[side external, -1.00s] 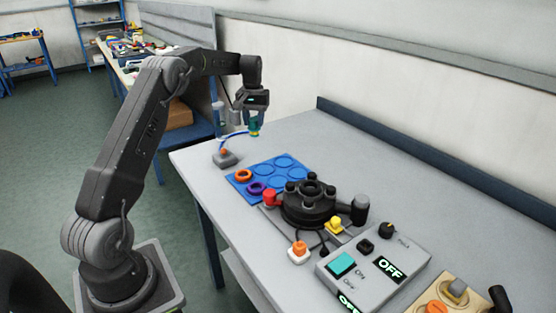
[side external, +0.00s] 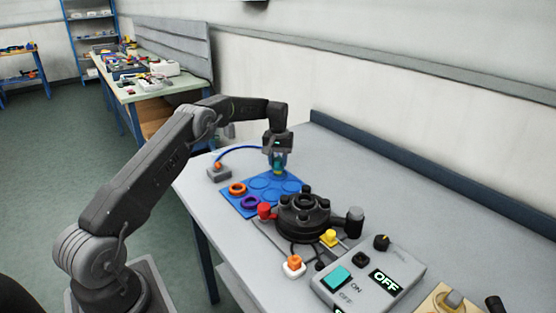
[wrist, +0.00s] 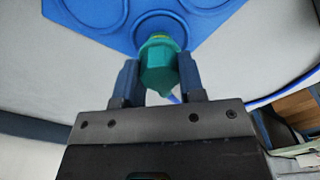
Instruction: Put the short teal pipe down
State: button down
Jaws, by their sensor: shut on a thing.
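My gripper (side external: 278,158) is shut on the short teal pipe (wrist: 158,62), which shows between the two blue fingers in the wrist view. The pipe has a yellow-green end, and in the side view (side external: 278,168) it hangs upright over the back of the blue mat (side external: 228,197). The mat has several round recesses. In the wrist view the pipe's far end overlaps the mat's edge near a ring outline. I cannot tell whether the pipe touches the mat.
An orange ring (side external: 237,189) and a purple ring (side external: 250,203) lie on the mat's near side. A black round manifold (side external: 303,217) stands beside it. A grey block (side external: 219,174) has a blue hose (side external: 238,150) running toward my gripper. A control box (side external: 362,275) reads OFF.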

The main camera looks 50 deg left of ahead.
aim_at(278, 159)
jog(key=c, duration=0.7)
grip_release()
jog(key=shift+f, duration=0.1)
notch_tip(278, 159, up, 12)
jog(key=s+d+r+m+t, duration=0.25)
jog(key=s+d+r, duration=0.25)
jog(key=d+r, duration=0.65)
jog(key=s+d+r+m+t, duration=0.1)
jog(key=s+d+r+m, duration=0.1)
jog(key=s+d, duration=0.65)
jog(key=s+d+r+m+t, duration=0.15)
jog(key=s+d, duration=0.35)
jog(key=s, duration=0.6)
jog(key=s+d+f+m, duration=0.1)
jog(key=s+f, duration=0.1)
jog(key=s, duration=0.2)
jog(key=s+d+f+m, duration=0.1)
jog(key=s+f, duration=0.1)
jog(key=s, duration=0.1)
jog(key=s+d+f+m, duration=0.1)
jog(key=s+d+f, duration=0.1)
jog(key=s, duration=0.2)
jog(key=shift+s+f+t, duration=0.3)
jog(key=shift+s+f, duration=0.05)
jog(key=shift+f, duration=0.05)
